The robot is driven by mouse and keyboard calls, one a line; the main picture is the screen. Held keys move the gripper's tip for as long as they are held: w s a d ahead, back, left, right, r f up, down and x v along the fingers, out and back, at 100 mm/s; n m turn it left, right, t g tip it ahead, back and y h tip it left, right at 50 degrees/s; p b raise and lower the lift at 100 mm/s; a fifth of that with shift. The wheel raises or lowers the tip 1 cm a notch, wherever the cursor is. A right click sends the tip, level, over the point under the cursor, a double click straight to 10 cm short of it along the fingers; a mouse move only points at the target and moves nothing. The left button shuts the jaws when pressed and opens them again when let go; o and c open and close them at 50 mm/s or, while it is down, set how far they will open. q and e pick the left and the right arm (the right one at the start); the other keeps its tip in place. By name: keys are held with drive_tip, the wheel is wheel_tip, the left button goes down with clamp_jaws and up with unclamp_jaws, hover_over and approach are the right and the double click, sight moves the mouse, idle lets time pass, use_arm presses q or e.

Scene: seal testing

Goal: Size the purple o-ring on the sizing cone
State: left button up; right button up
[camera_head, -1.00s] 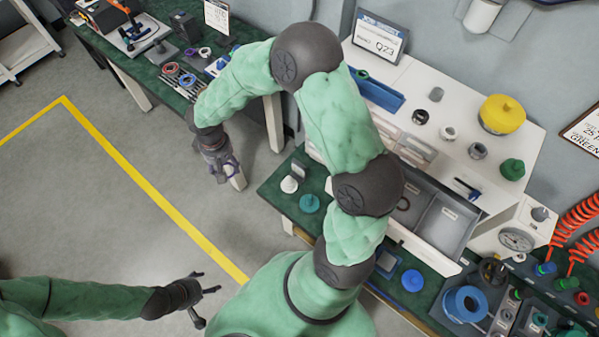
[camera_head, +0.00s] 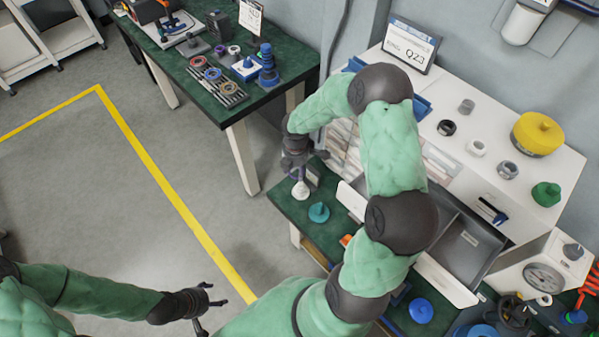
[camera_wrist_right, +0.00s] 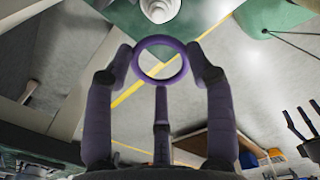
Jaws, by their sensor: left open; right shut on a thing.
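The purple o-ring (camera_wrist_right: 160,40) is held upright between the fingertips of my right gripper (camera_wrist_right: 163,64), with its open hole facing the right wrist camera. In the head view my right gripper (camera_head: 299,163) is just behind and above the white stepped cone (camera_head: 300,190), at the left end of the green-topped bench. The white cone (camera_wrist_right: 160,9) also shows beyond the ring at the top of the wrist view, cut off by the frame. The ring appears apart from the cone. My left gripper (camera_head: 212,303) is open and empty over the floor.
A teal knobbed piece (camera_head: 319,212) stands close to the white cone. An open grey drawer (camera_head: 467,248) juts out under my right arm. Another green bench (camera_head: 206,88) at the back left holds several rings and a blue stepped piece (camera_head: 267,65). The floor is clear.

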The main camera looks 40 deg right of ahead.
drive_tip(key=shift+s+d+f+n, duration=0.25)
drive_tip(key=shift+d+f+n, duration=0.35)
drive_tip(key=shift+d, duration=0.1)
drive_tip(key=b, duration=0.4)
hover_over(300, 185)
drive_tip(key=shift+w+d+f, duration=0.1)
drive_tip(key=shift+w+f, duration=0.1)
drive_tip(key=shift+f, duration=0.85)
drive_tip(key=shift+w+d+f, duration=0.1)
drive_tip(key=shift+w+f, duration=0.05)
drive_tip(key=shift+f, duration=0.85)
drive_tip(key=shift+f+b, duration=2.15)
drive_tip(key=shift+f, duration=1.3)
drive_tip(key=shift+c, duration=0.2)
drive_tip(key=o, duration=0.8)
